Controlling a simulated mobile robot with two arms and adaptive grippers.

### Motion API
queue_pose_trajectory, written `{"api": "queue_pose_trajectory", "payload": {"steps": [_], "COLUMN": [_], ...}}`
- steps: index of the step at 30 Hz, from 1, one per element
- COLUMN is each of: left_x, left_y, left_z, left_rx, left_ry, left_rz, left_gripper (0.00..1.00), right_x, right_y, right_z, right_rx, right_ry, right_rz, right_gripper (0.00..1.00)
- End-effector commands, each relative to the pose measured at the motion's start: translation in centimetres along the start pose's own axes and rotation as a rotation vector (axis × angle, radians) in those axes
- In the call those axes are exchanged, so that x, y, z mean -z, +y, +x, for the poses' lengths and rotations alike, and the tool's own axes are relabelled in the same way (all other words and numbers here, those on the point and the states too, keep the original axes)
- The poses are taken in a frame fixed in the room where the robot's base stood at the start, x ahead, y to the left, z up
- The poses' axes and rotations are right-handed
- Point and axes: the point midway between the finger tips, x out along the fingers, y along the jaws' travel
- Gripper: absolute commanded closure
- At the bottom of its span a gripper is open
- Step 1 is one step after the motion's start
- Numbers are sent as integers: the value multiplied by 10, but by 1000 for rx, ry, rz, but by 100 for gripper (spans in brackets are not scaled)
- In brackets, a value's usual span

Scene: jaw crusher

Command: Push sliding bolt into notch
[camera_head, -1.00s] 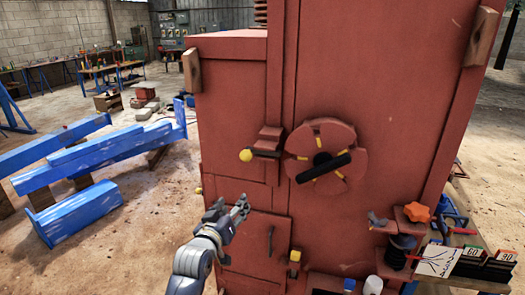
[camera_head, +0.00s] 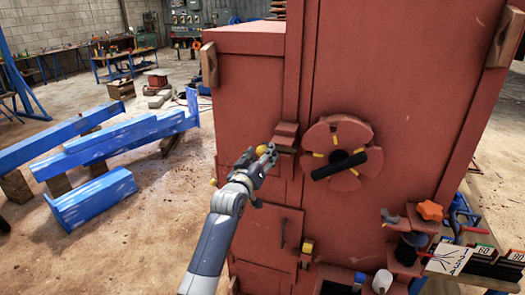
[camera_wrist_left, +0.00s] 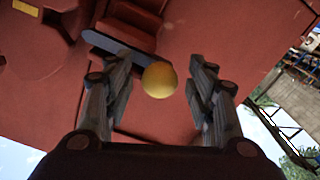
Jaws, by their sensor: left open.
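The sliding bolt is a dark bar with a yellow ball knob (camera_head: 262,150), mounted on the red crusher's front left of the round wheel. In the left wrist view the yellow knob (camera_wrist_left: 159,80) lies between my open fingers, and the dark bolt bar (camera_wrist_left: 112,44) runs from it to the upper left under a red bracket (camera_wrist_left: 130,25). My left gripper (camera_head: 262,158) is open around or just in front of the knob; I cannot tell whether it touches. In the left wrist view the fingers (camera_wrist_left: 160,85) show apart on both sides. The notch cannot be made out. My right gripper is not in view.
A round red wheel (camera_head: 338,150) with a dark handle stands close right of the bolt. A lower red door (camera_head: 266,240) is below. A shelf with small items (camera_head: 465,258) is at the lower right. Blue beams (camera_head: 95,200) lie on the floor at left.

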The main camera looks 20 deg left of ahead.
Motion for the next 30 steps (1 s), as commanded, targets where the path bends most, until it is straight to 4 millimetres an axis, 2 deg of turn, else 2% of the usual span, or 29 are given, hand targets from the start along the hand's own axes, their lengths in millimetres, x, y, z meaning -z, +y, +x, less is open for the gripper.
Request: {"api": "queue_pose_trajectory", "payload": {"steps": [6,15,16,22,23,30], "left_x": [1,0,0,0,0,0], "left_y": [0,0,0,0,0,0], "left_z": [12,14,14,14,14,14], "left_rx": [0,0,0,1,0,0], "left_ry": [0,0,0,0,0,0], "left_rz": [1,1,1,1,1,0], "left_gripper": [49,49,51,97,100,100], "right_x": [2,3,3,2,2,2], "right_y": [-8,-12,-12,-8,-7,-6], "right_z": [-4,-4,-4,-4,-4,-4], "right_rx": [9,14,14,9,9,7], "right_ry": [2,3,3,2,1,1], "right_rz": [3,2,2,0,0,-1], "right_gripper": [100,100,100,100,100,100]}}
